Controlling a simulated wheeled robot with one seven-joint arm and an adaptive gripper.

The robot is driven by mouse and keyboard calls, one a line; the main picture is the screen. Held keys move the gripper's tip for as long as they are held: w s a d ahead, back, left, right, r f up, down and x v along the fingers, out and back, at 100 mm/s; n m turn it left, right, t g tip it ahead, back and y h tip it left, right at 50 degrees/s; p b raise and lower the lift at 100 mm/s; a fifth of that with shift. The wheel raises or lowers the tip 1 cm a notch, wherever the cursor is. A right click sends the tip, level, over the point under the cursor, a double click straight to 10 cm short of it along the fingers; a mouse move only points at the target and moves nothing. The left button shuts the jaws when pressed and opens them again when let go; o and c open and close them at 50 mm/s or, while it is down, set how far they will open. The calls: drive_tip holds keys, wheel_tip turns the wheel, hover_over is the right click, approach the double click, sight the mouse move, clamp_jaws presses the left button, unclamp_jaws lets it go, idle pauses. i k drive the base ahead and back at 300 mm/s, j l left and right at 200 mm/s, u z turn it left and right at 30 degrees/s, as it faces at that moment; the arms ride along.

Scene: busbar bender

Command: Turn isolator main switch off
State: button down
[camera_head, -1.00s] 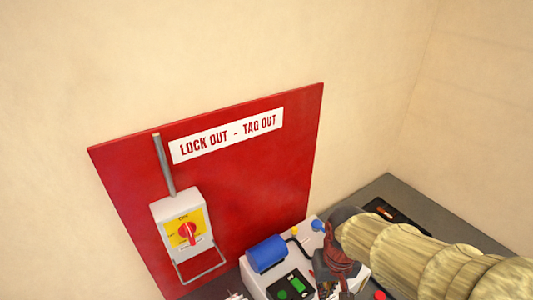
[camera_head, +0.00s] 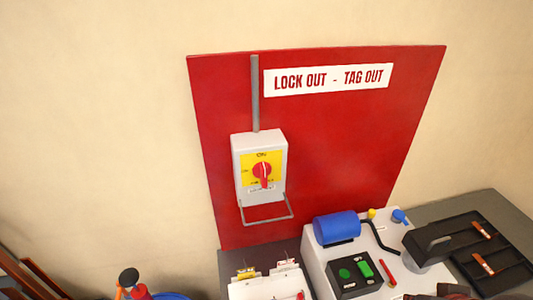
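The isolator main switch (camera_head: 278,143) is a light grey box on the red lock-out board. Its yellow plate carries a red rotary knob (camera_head: 263,172) with a pale line on its handle. The handle stands about upright, in line with the ON label above it. A dark reddish-brown piece at the bottom right edge may be part of my gripper (camera_head: 445,294). Its fingers are cut off or hidden, and it is well away from the switch, below and to the right.
A grey conduit (camera_head: 255,95) runs up from the switch, and a wire bail (camera_head: 267,220) hangs below it. A white machine with a blue cylinder (camera_head: 336,227) stands at lower right, beside a black tray (camera_head: 510,254). The space before the switch looks clear.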

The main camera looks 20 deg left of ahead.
sight(261, 170)
drive_tip(key=u, duration=1.15)
drive_tip(key=j+z, duration=0.1)
drive_tip(key=j, duration=0.35)
drive_tip(key=k+j, duration=0.1)
drive_tip(key=j, duration=0.35)
drive_tip(key=k+j+z, duration=0.15)
drive_tip(key=j, duration=0.35)
drive_tip(key=i, duration=0.05)
